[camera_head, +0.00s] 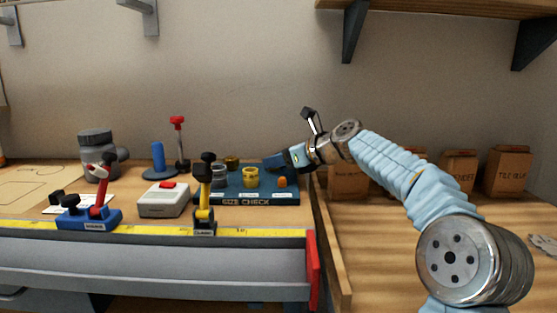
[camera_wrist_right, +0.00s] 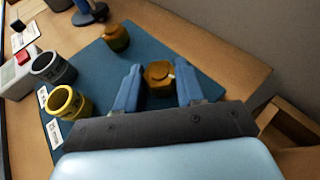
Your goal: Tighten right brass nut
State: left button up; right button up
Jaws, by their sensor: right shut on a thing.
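The right brass nut (camera_wrist_right: 158,74) stands on the blue size-check board (camera_wrist_right: 105,70) in the right wrist view. My right gripper (camera_wrist_right: 158,86) has its two blue fingers on either side of this nut and is shut on it. In the head view my right gripper (camera_head: 275,161) reaches the back right of the board (camera_head: 232,199) and hides the nut. The other brass nut (camera_wrist_right: 117,38) stands apart on the board; in the head view it (camera_head: 231,162) is at the back left. My left gripper is out of view.
A yellow ring (camera_head: 250,178) and a grey ring (camera_head: 219,176) stand on the board, with an orange piece (camera_head: 282,182) at its front right. A yellow-black clamp (camera_head: 205,200) and a white box with red button (camera_head: 164,200) are left. A wooden edge (camera_head: 327,240) is right.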

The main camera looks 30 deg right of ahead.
jog(key=shift+a+r+h+p, duration=0.2)
jog(key=shift+h+p, duration=0.1)
jog(key=shift+p, duration=0.05)
jog(key=m+h+p, duration=0.3)
jog(key=p, duration=0.1)
jog(key=shift+s+a+t+p, duration=0.1)
jog(key=shift+a+t+p, duration=0.05)
jog(key=shift+t+p, duration=0.2)
jog(key=shift+f+m+h, duration=0.25)
jog(key=shift+m+h, duration=0.45)
jog(key=o, duration=1)
jog(key=shift+o, duration=0.2)
jog(key=b+v, duration=0.1)
jog(key=v, duration=1.2)
jog(key=shift+s, duration=0.4)
